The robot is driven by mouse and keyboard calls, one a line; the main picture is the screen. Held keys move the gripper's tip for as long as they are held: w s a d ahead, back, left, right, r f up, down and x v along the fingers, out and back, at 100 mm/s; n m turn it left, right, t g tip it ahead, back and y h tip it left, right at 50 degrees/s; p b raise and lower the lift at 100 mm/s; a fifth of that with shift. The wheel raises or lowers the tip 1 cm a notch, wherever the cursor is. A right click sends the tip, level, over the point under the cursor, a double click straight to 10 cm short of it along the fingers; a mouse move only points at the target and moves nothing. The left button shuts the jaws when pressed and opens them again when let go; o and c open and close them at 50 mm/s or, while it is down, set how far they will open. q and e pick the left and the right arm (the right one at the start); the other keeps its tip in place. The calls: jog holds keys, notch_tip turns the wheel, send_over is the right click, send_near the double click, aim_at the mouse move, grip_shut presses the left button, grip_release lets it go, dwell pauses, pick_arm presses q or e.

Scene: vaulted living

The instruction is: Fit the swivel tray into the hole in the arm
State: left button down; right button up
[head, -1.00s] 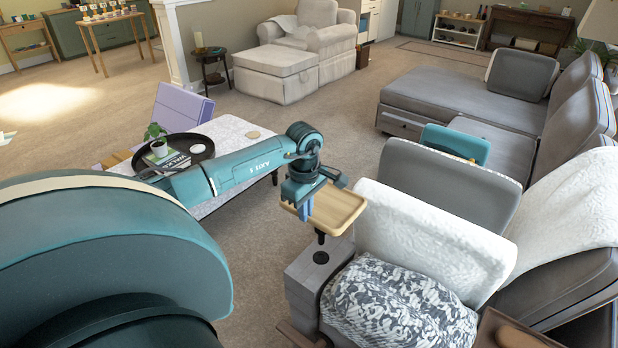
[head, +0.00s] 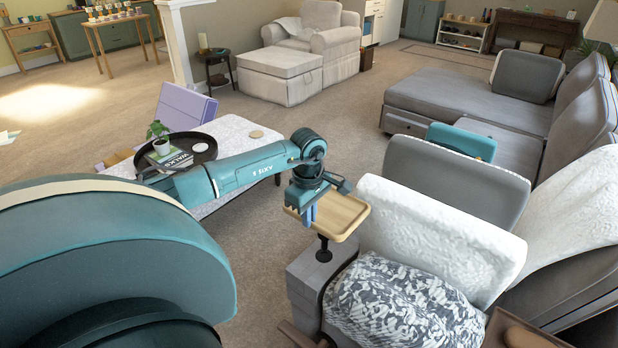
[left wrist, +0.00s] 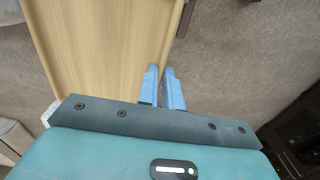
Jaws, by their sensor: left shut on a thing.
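The swivel tray (head: 341,217) is a light wood square with a raised rim and a dark stem (head: 323,243) below it. My left gripper (head: 310,214) is shut on the tray's near-left rim; its blue fingers (left wrist: 163,88) and the pale tray board (left wrist: 105,45) show in the left wrist view. The tray looks roughly level above the grey sofa arm (head: 304,278). The stem's lower end meets the dark ring on top of the arm, where the hole is. I cannot tell how deep the stem sits. My right gripper is out of view.
A patterned cushion (head: 405,305) and a white cushion (head: 440,235) stand close right of the arm. A low table (head: 232,130) with a black round tray (head: 203,143) lies behind my left arm. Open carpet (head: 255,235) is left of the sofa arm.

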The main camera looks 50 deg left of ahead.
pick_arm(q)
jog(key=shift+f+b, duration=0.5)
jog(key=shift+f, duration=0.25)
jog(key=shift+f+b, duration=0.55)
jog(key=shift+f, duration=0.05)
jog(key=shift+f+b, duration=0.9)
jog(key=shift+f, duration=0.1)
notch_tip(320, 180, down, 4)
jog(key=b, duration=0.3)
jog(key=shift+r, duration=0.1)
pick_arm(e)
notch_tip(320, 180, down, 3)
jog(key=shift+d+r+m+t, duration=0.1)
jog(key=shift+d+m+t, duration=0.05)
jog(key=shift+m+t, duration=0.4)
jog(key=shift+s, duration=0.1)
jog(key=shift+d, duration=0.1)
pick_arm(q)
jog(key=c, duration=1.5)
grip_release()
